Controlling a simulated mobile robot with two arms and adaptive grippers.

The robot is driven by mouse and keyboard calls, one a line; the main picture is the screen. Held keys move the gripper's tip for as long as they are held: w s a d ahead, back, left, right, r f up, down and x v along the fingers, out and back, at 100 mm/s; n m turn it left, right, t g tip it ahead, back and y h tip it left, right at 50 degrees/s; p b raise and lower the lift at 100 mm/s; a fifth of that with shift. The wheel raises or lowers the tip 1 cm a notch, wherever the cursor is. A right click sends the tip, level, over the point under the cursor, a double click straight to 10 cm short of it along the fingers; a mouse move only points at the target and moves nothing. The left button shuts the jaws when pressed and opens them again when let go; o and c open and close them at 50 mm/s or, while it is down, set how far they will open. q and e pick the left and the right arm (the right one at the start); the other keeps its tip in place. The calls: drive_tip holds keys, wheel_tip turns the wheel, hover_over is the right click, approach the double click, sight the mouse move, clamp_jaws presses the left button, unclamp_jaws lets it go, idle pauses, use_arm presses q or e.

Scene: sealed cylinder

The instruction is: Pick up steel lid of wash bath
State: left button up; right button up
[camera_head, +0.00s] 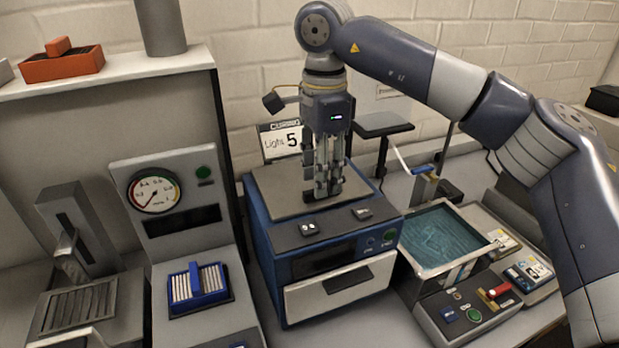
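The wash bath (445,236) is an open square tub of blue-green liquid right of the blue machine. A dark flat plate (384,124) stands raised behind it; I cannot tell whether it is the steel lid. A grey plate (275,188) covers the top of the blue machine (262,232); whether this is the lid is also unclear. My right gripper (322,190) points straight down over this grey plate, its fingers close together and their tips at or just above it. I cannot see anything between them. My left gripper is not in view.
The blue machine has a white front drawer (340,290). A gauge panel (155,192) and a blue rack (196,288) stand to its left. An orange tray (62,66) is on the upper left shelf.

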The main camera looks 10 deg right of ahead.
drive_tip(key=shift+f, duration=1.1)
drive_tip(key=shift+r, duration=0.1)
clamp_jaws()
